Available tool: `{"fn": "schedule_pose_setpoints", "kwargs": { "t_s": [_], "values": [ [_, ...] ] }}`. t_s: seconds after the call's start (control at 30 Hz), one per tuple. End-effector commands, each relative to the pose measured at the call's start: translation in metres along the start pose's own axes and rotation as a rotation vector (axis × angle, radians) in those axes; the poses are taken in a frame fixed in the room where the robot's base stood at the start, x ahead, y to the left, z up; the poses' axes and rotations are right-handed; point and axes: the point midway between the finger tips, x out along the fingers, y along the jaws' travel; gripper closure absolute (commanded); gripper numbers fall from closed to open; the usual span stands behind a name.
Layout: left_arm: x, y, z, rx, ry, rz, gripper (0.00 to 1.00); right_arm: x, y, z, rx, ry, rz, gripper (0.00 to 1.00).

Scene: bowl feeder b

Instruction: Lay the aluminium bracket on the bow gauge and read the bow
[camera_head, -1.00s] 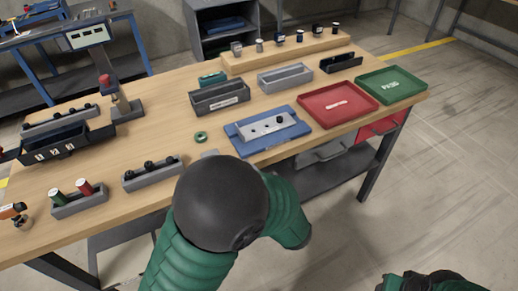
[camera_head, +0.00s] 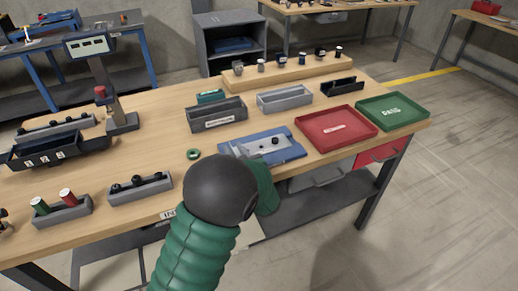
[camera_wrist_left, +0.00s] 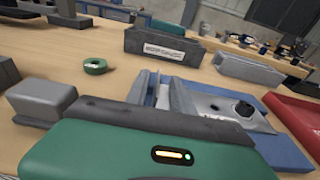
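The aluminium bracket (camera_head: 287,142), a silver plate with holes and a dark knob-like piece on it, lies on a blue fixture (camera_head: 292,155) at the middle front of the bench. It also shows in the left wrist view (camera_wrist_left: 222,103). My left gripper (camera_wrist_left: 163,95) is at the bracket's left end, its two grey fingers apart; my arm mostly hides it in the head view. Whether the fingers touch the bracket is unclear. A post with a display (camera_head: 88,45) and a red-topped part, perhaps the bow gauge, stands at the left. My right gripper is out of view.
A red tray (camera_head: 312,117) and a green tray (camera_head: 418,122) lie at the right. Grey bins (camera_head: 218,122) stand behind the fixture. A green ring (camera_head: 193,154) lies left of it. Holders with small parts (camera_head: 140,196) line the left front. Bare wood lies between.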

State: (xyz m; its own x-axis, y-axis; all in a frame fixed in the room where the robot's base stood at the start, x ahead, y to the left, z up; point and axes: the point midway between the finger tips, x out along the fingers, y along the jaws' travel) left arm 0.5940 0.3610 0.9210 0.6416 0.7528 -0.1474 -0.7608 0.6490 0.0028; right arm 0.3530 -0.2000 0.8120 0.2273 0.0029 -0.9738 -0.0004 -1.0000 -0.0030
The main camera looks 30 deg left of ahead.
Motion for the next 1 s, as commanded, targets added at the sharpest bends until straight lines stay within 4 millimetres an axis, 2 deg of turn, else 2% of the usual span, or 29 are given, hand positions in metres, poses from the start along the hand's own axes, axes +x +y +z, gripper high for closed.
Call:
{"fn": "schedule_pose_setpoints", "kwargs": {
  "t_s": [0.23, 0.47, 1.0],
  "values": [
    [0.0031, -0.0001, 0.0001, 0.001, 0.0, -0.001, 0.71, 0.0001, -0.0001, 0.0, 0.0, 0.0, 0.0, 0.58],
    [0.003, -0.0002, 0.0, 0.001, 0.0, -0.001, 1.0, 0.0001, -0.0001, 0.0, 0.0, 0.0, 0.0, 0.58],
    [0.0029, 0.0, 0.0002, 0.0, 0.0, 0.0, 1.0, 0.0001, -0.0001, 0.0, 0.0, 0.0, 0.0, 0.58]
  ]
}}
